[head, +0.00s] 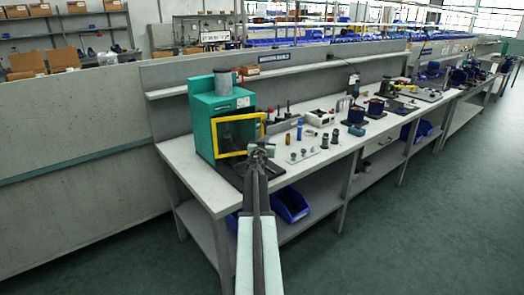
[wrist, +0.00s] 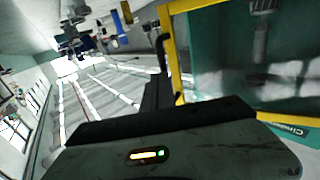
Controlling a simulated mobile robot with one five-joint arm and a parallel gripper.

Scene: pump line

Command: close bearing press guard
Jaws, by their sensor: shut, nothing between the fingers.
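The bearing press (head: 203,112) is a green box at the near left end of the workbench, with a grey cylinder on top. Its guard (head: 218,140) is a clear panel in a yellow frame across the front; the frame's right side stands out past the press body, but I cannot tell exactly how far ajar it is. My gripper (head: 263,150) is shut and empty near the frame's right edge. In the wrist view the yellow frame (wrist: 174,66) fills the right, with a dark handle (wrist: 162,50) on its edge close to my gripper (wrist: 158,88). Contact is unclear.
The workbench (head: 225,195) runs away to the right with small parts, fixtures and other stations on it. Blue bins (head: 290,204) sit on its lower shelf. A grey back panel stands behind. The green floor (head: 430,220) at right is clear.

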